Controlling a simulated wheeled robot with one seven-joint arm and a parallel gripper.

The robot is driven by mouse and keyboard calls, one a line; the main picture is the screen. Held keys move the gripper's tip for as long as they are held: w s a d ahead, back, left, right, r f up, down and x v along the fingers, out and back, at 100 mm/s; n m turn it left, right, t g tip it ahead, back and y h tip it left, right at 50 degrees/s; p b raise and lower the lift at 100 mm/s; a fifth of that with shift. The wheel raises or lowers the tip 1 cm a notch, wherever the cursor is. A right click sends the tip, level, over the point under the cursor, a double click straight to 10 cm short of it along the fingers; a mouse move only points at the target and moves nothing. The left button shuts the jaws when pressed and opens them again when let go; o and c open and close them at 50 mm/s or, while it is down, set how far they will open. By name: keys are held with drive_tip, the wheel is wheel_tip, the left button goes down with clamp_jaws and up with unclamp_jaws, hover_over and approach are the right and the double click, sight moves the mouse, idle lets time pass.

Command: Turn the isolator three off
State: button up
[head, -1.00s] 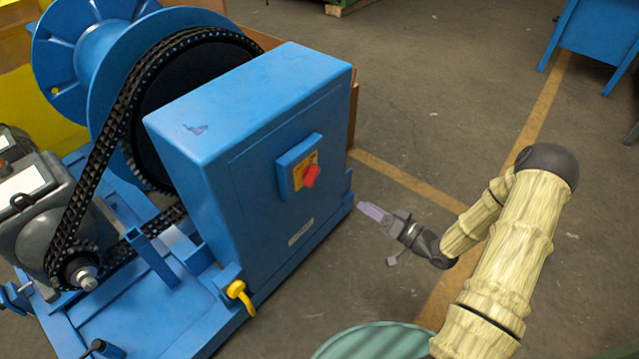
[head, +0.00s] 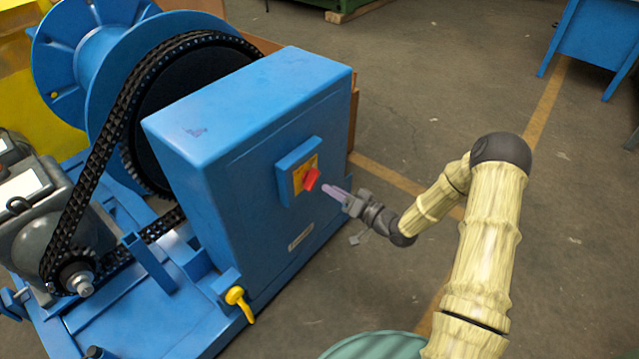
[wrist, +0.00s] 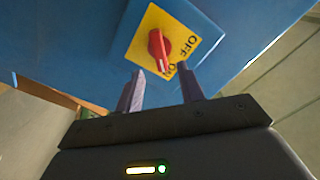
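The isolator is a red rotary handle (head: 311,179) on a yellow plate, on a blue box fixed to the side of the large blue cabinet (head: 262,225). In the wrist view the red handle (wrist: 158,50) lies just beyond my fingertips, with "OFF" and "ON" lettering on the yellow plate (wrist: 190,43). The handle's lower end lies near the "ON" lettering, which is partly hidden by the handle. My gripper (head: 328,188) is close in front of the handle; in the wrist view its two fingers (wrist: 160,84) are apart with nothing between them. I see no number on the isolator.
A chain drive (head: 100,160) with a blue drum (head: 95,55) and grey motor (head: 40,215) stands left of the cabinet. A yellow handle (head: 238,298) sticks out low on the frame. Bare floor (head: 400,130) lies to the right.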

sight(316, 180)
drive_tip(key=x, duration=0.6)
drive_tip(key=shift+b, duration=0.4)
clamp_jaws()
